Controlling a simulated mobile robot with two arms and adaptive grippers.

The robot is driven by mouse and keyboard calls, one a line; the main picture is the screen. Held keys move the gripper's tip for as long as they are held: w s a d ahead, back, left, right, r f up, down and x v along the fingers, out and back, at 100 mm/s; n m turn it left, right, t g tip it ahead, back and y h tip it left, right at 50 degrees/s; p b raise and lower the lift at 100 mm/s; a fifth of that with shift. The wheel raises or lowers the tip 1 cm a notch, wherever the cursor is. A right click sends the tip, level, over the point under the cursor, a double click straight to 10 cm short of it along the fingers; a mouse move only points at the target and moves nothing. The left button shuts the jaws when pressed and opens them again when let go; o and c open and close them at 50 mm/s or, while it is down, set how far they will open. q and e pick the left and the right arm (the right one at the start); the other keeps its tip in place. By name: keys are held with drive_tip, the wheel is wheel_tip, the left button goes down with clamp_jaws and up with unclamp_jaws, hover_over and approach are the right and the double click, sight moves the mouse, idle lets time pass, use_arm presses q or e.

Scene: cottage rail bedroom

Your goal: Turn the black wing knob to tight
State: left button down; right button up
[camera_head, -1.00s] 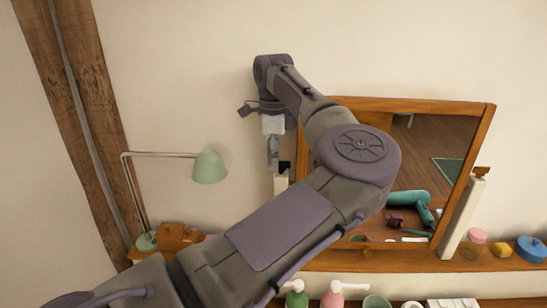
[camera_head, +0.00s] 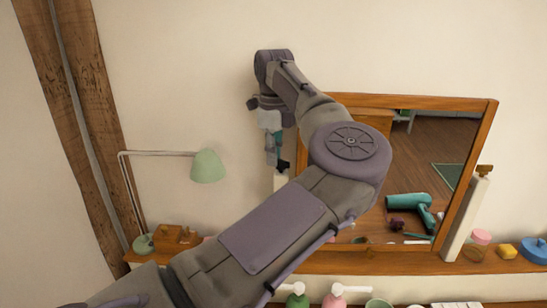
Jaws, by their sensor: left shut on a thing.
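The black wing knob (camera_head: 283,165) shows as a small dark shape at the top of the white left post (camera_head: 281,183) of the mirror stand. It is partly hidden by my gripper. My left gripper (camera_head: 271,159) points down beside the left edge of the mirror (camera_head: 480,150) and is shut on the knob. Its fingers are small here and their exact grip is hard to see. My left arm crosses in front of the mirror and covers its lower left part. My right gripper is not in view.
A green desk lamp (camera_head: 208,166) stands left of my gripper. The right post (camera_head: 465,218) holds the mirror's other side. A pink-lidded jar (camera_head: 481,238), a yellow block (camera_head: 507,251) and a blue container (camera_head: 536,250) stand on the wooden shelf. Pump bottles (camera_head: 297,296) stand below.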

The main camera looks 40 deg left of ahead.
use_arm(q)
drive_tip(key=c, duration=1.3)
unclamp_jaws()
wheel_tip(320, 180, up, 12)
